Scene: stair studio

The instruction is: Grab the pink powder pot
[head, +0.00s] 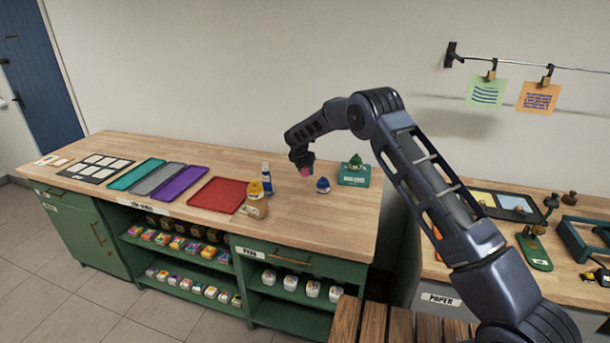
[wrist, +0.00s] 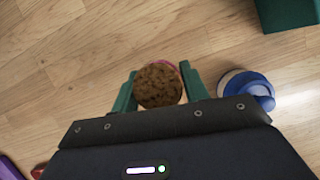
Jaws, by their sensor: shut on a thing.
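The pink powder pot (head: 305,172) is at my gripper's tips in the head view, above the wooden counter. In the wrist view its brown, cork-like round top (wrist: 158,85) faces the camera, with a thin pink edge (wrist: 171,64) showing behind it. My gripper (wrist: 157,88) is shut on the pot, with one green finger on each side of it. In the head view my gripper (head: 302,163) hangs over the counter's right part. The pot's lower part is mostly hidden, and I cannot tell its exact height over the counter.
A blue and white pot (head: 323,185) stands close to the right, also in the wrist view (wrist: 246,88). A red tray (head: 217,195) lies farther left.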

